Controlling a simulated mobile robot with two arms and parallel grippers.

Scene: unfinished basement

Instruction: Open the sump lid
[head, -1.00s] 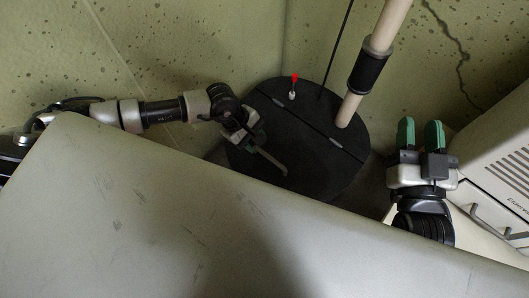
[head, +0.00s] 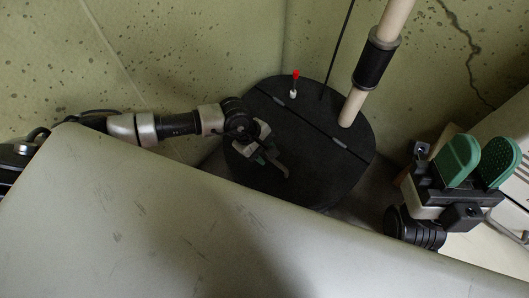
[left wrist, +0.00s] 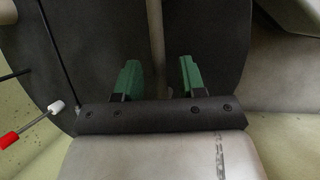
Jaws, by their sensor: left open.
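The sump lid (head: 325,178) is a dark round cover in the corner, lying flat and closed, with a seam and hinges across it. A grey bar handle (head: 283,168) on its front part is mostly hidden by my left gripper (head: 268,158). In the left wrist view the handle (left wrist: 157,45) runs between the two green fingers of my left gripper (left wrist: 158,78), which are apart with gaps on both sides. The lid (left wrist: 205,45) fills the area behind them. My right gripper (head: 478,162) is open and empty, right of the lid.
A pale pipe with a black coupling (head: 375,63) rises from the lid's back part. A red-tipped fitting (head: 294,83) and a thin black cord (head: 335,50) are beside it. A large pale panel (head: 150,220) fills the front. A white appliance (head: 513,130) stands right.

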